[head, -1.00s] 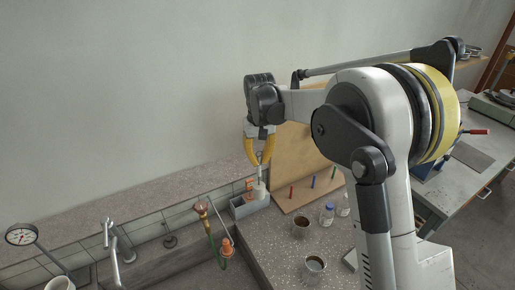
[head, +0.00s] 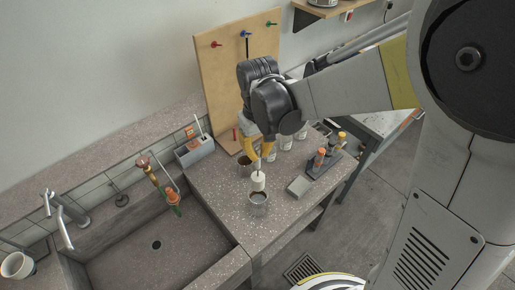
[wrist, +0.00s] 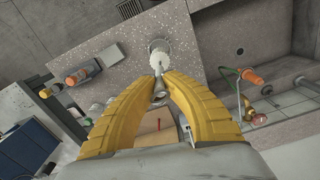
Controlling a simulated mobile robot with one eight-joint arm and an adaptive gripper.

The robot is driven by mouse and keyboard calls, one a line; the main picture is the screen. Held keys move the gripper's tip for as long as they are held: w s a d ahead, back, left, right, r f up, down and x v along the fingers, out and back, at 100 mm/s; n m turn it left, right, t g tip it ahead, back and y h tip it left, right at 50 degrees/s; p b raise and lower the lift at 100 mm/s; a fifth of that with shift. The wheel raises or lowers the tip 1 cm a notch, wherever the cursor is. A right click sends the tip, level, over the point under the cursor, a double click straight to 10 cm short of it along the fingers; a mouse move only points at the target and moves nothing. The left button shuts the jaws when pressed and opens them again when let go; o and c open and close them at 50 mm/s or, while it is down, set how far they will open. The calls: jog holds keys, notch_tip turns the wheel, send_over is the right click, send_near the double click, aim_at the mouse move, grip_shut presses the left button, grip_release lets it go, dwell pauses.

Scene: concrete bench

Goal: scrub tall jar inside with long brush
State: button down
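My gripper (head: 261,153) is shut on the thin handle of a brush with a white cylindrical head (head: 258,181). The brush points down, and its head also shows in the wrist view (wrist: 168,64) beyond the yellow fingertips (wrist: 160,84). A grey jar (head: 258,200) stands on the speckled counter directly below the brush head. The head is at or just above the jar's mouth; I cannot tell whether its lower end is inside. In the wrist view the jar (wrist: 158,45) is mostly hidden behind the head.
A second, dark-filled jar (head: 244,167) stands close behind. A grey caddy (head: 194,151) sits left beside the sink (head: 130,262). Right are a grey block (head: 299,187) and a dark rack with bottles (head: 322,165). A wooden pegboard (head: 232,75) rises behind. The counter's front is clear.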

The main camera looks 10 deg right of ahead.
aim_at(258, 175)
jog(key=shift+f+b, duration=6.25)
jog(key=shift+f, duration=1.55)
jog(key=shift+r, duration=0.15)
notch_tip(258, 175, up, 4)
jog(key=p, duration=0.3)
jog(key=shift+r, duration=0.2)
notch_tip(258, 175, down, 5)
jog(key=b, duration=0.3)
jog(key=shift+r+b, duration=0.1)
jog(key=shift+b, duration=0.3)
notch_tip(258, 175, up, 5)
jog(key=p, duration=0.3)
jog(key=shift+p, duration=0.3)
notch_tip(258, 175, down, 5)
jog(key=b, duration=0.4)
jog(key=shift+r+p, duration=4.7)
jog(key=shift+r, duration=2.15)
